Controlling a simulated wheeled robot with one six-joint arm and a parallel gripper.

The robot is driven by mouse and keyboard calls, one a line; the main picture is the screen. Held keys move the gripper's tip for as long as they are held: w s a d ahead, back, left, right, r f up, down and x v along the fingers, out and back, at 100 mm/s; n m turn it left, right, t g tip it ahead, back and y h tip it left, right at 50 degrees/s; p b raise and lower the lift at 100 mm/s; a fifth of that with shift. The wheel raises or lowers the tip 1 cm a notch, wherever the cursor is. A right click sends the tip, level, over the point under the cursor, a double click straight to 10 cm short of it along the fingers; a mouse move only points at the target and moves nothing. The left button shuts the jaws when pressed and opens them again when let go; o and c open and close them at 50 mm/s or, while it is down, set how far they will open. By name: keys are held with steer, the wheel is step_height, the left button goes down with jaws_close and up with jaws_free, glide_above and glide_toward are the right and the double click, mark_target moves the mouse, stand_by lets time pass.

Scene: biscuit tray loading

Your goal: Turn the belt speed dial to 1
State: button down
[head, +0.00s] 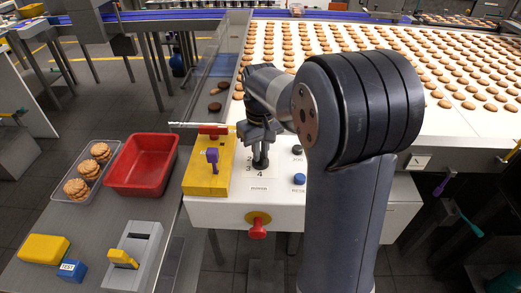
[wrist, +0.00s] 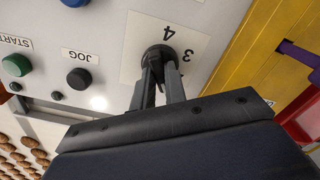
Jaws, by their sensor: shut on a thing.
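The belt speed dial (wrist: 158,58) is a round black knob on a white plate with printed numbers. In the wrist view the 4 and the 3 show beside it; my gripper hides other numbers. My gripper (wrist: 160,82) has its two fingers closed on the dial from either side. In the head view my gripper (head: 261,158) points down at the control panel (head: 225,212), with 2, 3 and 4 showing by the dial. I cannot tell which number the dial points at.
A yellow box (head: 207,180) with a purple handle (head: 212,155) stands left of the dial. A black button, a blue button (head: 299,179) and a red emergency stop (head: 257,228) are on the panel. A red bin (head: 142,187) is further left. Biscuits cover the belt behind.

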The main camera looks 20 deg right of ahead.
steer(key=m+p, duration=0.1)
steer(key=m, duration=0.1)
steer(key=shift+m, duration=0.4)
steer(key=shift+m+p, duration=0.65)
steer(key=shift+m, duration=1.15)
steer(key=c, duration=1.4)
jaws_free()
steer(key=shift+c, duration=0.2)
